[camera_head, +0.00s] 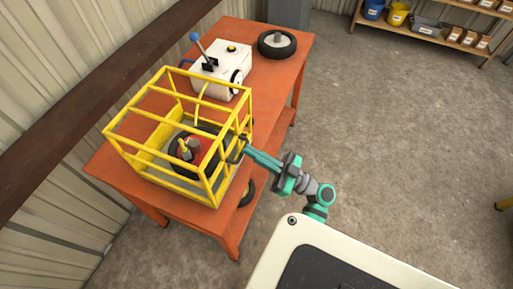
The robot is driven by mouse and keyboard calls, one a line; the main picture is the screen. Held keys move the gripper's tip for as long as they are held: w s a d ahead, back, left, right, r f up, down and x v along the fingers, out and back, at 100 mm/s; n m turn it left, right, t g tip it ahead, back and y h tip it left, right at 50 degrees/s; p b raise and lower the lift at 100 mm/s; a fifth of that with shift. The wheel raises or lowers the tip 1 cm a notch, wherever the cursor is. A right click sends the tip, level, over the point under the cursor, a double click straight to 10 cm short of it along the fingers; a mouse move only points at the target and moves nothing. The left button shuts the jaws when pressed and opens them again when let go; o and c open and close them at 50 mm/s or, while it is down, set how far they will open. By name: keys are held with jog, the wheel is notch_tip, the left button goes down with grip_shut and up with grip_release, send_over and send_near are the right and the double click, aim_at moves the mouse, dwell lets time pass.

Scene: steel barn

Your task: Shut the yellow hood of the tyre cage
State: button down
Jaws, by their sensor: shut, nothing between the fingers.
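The tyre cage's yellow hood (179,125) is an open frame of bars. It stands over a grey base (178,178) on the orange table and looks lowered around it. I cannot tell whether its lower rim fully meets the base. A dark tyre with a red hub (190,160) lies inside, partly hidden by the bars. My gripper (238,150) is shut and empty at the right side of the hood, close to its bars. Whether it touches them is not clear.
The orange table (268,95) stands by the corrugated wall. A white machine with a blue-knobbed lever (218,65) stands behind the cage, and a loose wheel (277,43) lies at the far end. The concrete floor (385,130) to the right is clear; shelves (440,35) stand at the back right.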

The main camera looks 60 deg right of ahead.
jog(key=shift+a+f, duration=0.1)
jog(key=shift+f, duration=0.65)
jog(key=shift+r, duration=0.15)
notch_tip(320, 180, up, 5)
jog(key=v, duration=1)
jog(key=shift+s+f, duration=0.25)
jog(key=shift+f, duration=0.15)
